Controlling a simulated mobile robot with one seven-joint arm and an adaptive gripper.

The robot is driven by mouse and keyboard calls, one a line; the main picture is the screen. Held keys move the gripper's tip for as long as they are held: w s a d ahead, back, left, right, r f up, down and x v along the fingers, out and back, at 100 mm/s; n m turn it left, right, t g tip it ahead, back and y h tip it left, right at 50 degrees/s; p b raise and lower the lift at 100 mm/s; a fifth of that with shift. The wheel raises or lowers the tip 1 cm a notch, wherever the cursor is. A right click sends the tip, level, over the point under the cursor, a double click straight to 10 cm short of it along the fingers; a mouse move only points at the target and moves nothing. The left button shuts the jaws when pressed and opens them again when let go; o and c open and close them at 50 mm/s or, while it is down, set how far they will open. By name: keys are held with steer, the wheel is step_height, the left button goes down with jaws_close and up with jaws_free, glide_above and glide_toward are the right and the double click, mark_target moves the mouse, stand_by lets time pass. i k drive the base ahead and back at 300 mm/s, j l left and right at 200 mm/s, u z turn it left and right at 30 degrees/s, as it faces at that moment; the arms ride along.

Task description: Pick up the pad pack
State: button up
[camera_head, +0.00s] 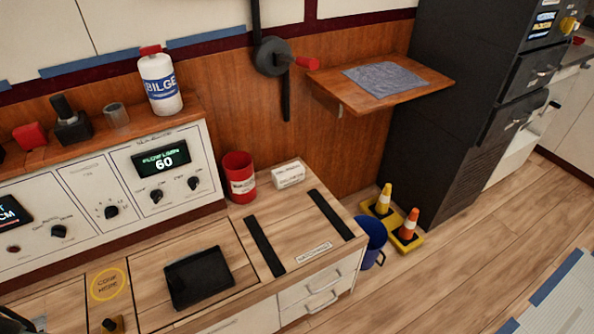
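A small white pack with printed lettering (289,176) lies on the wooden counter, near its back edge and right of a red can. Its print is too small to read, so I cannot confirm that it is the pad pack. A flat black tablet-like pad (199,276) lies on the counter's front left part. Nothing touches the white pack from above. I cannot make out my gripper; a dark shape at the bottom left corner is cut off and unclear.
A red can (239,177) stands close left of the white pack. Two black strips (331,214) cross the counter. A control panel (122,195) is behind left. A wooden shelf (418,88) with a grey cloth juts out behind. A blue bucket (371,240) and two cones (409,226) stand on the floor.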

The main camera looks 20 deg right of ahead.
mark_target(283, 177)
steer(key=l+u, duration=0.4)
steer(key=l, duration=2.15)
steer(key=i+l, duration=0.1)
steer(key=l, duration=0.35)
steer(key=i+l+u, duration=0.15)
steer(key=l, duration=0.3)
steer(key=i, duration=0.7)
